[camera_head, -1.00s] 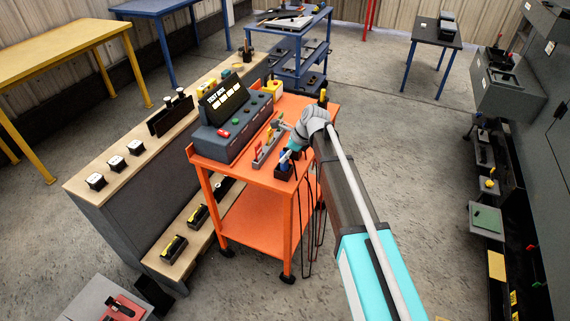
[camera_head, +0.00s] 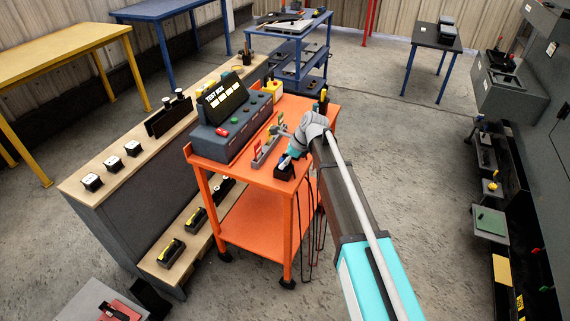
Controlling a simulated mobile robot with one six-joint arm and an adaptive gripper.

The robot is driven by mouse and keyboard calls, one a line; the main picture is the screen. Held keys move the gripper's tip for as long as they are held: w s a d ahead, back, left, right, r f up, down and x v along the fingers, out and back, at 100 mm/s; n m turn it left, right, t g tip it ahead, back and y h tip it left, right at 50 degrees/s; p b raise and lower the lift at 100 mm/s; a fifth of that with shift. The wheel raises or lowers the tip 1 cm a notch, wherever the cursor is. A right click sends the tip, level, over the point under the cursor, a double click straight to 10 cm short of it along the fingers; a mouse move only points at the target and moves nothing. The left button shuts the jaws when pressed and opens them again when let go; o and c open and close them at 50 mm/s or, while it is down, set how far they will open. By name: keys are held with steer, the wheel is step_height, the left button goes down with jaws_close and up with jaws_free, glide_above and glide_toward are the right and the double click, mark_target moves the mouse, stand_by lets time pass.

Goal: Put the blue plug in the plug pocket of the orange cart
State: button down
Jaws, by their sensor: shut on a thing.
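The orange cart (camera_head: 250,228) stands in the middle of the head view. A small dark box that looks like the plug pocket (camera_head: 284,174) sits at the near front corner of its top. My gripper (camera_head: 286,162) is at this box, pointing down, its fingers small and partly hidden by my wrist. It is shut on the blue plug, of which only a trace of blue shows just above the box. I cannot tell how deep the plug sits in the pocket.
A dark test box (camera_head: 231,122) and a grey rack of coloured items (camera_head: 266,150) stand on the cart left of my gripper. Thin dark cables (camera_head: 309,230) hang at its right side. A wooden-topped bench (camera_head: 80,188) runs along the left.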

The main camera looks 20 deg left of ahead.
steer(key=shift+f, duration=0.1)
steer(key=shift+c, duration=1.5)
jaws_free()
steer(key=shift+r, duration=0.2)
steer(key=p+v, duration=1)
steer(key=v, duration=0.2)
